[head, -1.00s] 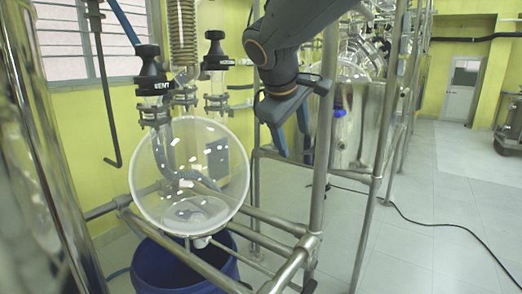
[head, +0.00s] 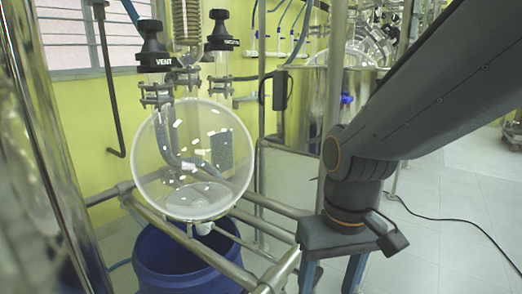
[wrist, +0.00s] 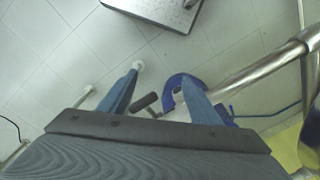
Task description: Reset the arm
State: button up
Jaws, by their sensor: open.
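My gripper (head: 332,277) points down at the lower right of the head view, in front of the steel frame. Its two blue fingers stand apart with nothing between them that I can see; their tips are cut off by the lower edge. In the wrist view my gripper (wrist: 161,82) is open and empty above the pale tiled floor. The round glass reactor (head: 194,160) hangs to the left, with a black VENT valve (head: 154,48) on top, apart from my gripper.
Steel frame rails (head: 275,203) run close to my gripper's left. A blue drum (head: 185,262) stands under the reactor; part of a blue rim (wrist: 172,92) shows in the wrist view. A black cable (head: 450,228) lies on the floor. Open tiled floor (head: 440,262) lies to the right.

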jog(key=d+r+m+p, duration=0.2)
jog(key=d+r+p, duration=0.5)
jog(key=p, duration=0.6)
jog(key=shift+s+d+r+h, duration=0.2)
jog(key=shift+d+h, duration=0.1)
jog(key=shift+d, duration=0.1)
jog(key=shift+w, duration=0.1)
